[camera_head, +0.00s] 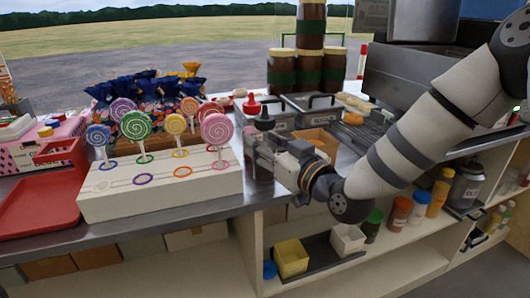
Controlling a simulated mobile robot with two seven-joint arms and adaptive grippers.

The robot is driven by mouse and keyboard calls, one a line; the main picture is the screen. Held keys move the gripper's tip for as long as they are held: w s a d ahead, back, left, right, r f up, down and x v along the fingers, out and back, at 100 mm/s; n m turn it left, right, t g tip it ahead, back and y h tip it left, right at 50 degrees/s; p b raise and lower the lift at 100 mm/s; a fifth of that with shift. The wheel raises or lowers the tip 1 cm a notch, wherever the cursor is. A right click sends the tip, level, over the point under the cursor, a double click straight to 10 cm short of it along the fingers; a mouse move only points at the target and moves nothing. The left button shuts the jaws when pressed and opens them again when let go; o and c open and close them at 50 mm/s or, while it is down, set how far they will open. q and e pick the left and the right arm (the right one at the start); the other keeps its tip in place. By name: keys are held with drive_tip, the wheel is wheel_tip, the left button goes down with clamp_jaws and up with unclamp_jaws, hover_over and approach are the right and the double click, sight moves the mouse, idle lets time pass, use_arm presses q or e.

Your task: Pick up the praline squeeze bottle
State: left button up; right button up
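One has a red cap (252,107). My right gripper (255,150) reaches in from the right, low over the counter, at the dark-capped bottle. My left gripper is not in view.
A white lollipop stand (160,197) with several lollipops is left of my gripper. A red tray (38,207) lies at far left. Metal bins (310,112) and stacked dark jars (309,70) stand behind. A shelf below holds a yellow box (291,258) and several bottles.

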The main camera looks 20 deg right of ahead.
sight(272, 125)
drive_tip(key=shift+r, duration=0.15)
